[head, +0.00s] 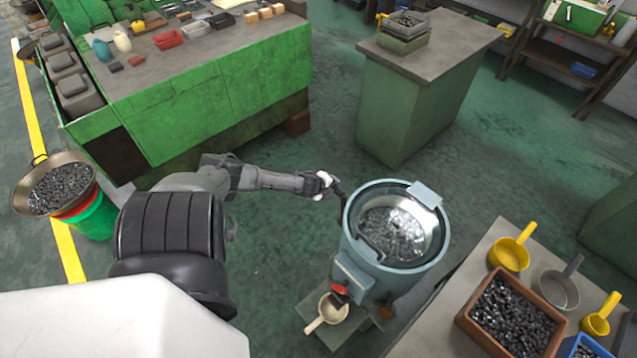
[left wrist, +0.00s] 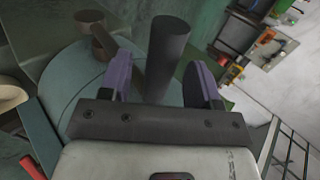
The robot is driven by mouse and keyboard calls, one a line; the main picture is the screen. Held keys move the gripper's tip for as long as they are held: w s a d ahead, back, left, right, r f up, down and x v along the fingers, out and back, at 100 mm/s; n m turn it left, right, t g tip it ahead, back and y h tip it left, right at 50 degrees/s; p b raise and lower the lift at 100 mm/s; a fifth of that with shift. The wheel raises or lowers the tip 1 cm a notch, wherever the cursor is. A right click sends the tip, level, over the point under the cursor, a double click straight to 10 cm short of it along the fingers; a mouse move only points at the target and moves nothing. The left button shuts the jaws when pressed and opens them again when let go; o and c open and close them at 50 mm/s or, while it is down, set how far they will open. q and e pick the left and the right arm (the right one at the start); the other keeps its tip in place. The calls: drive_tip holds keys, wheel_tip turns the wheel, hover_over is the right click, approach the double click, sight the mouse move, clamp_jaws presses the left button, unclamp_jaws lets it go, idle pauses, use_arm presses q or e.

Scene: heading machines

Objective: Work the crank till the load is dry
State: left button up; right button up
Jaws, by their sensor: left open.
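A blue-grey drum machine (head: 350,248) stands on the floor at centre right in the head view. Its top is open, and shiny metal pieces (head: 392,236) lie inside. My left gripper (head: 337,186) is at the drum's upper left side. In the left wrist view the dark upright crank handle (left wrist: 167,50) stands between the two purple-padded fingers of the left gripper (left wrist: 161,78). The fingers are open, with gaps on both sides of the handle. Whether the load is wet cannot be told. My right gripper is in neither view.
A cream scoop (head: 328,312) sits below the drum's spout. A table at lower right holds a brown bin (head: 510,318) of dark parts and yellow scoops (head: 508,254). A green bench (head: 215,95) and a green cabinet (head: 410,105) stand behind.

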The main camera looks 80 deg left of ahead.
use_arm(q)
drive_tip(key=p+v, duration=0.2)
drive_tip(key=v, duration=0.7)
drive_tip(key=shift+s+r+p, duration=0.15)
drive_tip(key=shift+p, duration=0.15)
